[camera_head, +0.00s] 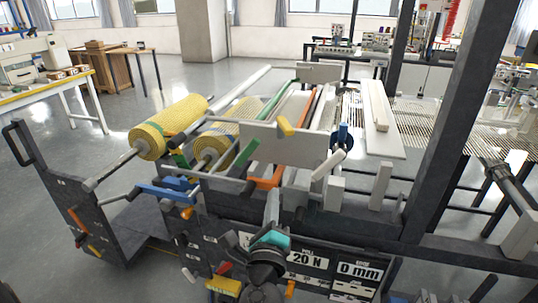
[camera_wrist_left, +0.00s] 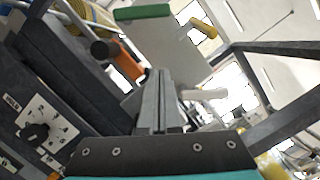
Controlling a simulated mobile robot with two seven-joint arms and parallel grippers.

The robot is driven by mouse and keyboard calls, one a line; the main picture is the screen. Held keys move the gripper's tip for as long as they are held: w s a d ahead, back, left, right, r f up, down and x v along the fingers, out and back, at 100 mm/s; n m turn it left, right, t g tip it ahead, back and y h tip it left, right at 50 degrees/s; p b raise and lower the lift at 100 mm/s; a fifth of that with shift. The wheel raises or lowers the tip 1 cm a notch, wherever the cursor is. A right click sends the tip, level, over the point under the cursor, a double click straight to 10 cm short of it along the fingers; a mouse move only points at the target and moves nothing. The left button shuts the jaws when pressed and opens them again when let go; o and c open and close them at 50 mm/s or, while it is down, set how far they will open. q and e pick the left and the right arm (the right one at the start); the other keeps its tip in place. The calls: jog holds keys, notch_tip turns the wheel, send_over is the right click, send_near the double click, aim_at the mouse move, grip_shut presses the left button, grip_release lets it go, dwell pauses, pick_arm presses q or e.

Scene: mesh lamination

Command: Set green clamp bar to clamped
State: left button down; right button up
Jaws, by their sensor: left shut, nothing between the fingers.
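A long thin green bar (camera_head: 278,97) lies across the machine frame behind the grey front plate. I cannot tell for sure which belongs to the clamp bar's handle. A green strip (camera_wrist_left: 142,12) shows at the top of the left wrist view. My left gripper (camera_head: 272,196) is shut and empty, below and right of the green lever, apart from it. Its fingers show in the left wrist view (camera_wrist_left: 158,78). My right gripper is not in view.
An orange lever (camera_head: 265,179) with a black knob stands close to the left fingertips. Blue levers (camera_head: 165,190) are to the left, and yellow mesh rolls (camera_head: 166,127) behind. A dark upright post (camera_head: 452,125) rises at right. White lever handles (camera_head: 333,163) are right of the gripper.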

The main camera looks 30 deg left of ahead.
pick_arm(q)
jog(key=shift+a+r, duration=0.1)
jog(key=shift+r, duration=0.25)
jog(key=p+x, duration=0.1)
jog(key=x, duration=0.8)
jog(key=shift+w+r, duration=0.15)
jog(key=shift+w, duration=0.05)
jog(key=a+r+p, duration=0.1)
jog(key=a, duration=0.1)
jog(key=shift+s+a+r+p, duration=0.1)
jog(key=shift+a+r+p, duration=0.25)
jog(key=shift+r, duration=0.05)
jog(key=shift+s+a+r, duration=0.1)
jog(key=shift+a+r, duration=0.1)
jog(key=shift+a, duration=0.25)
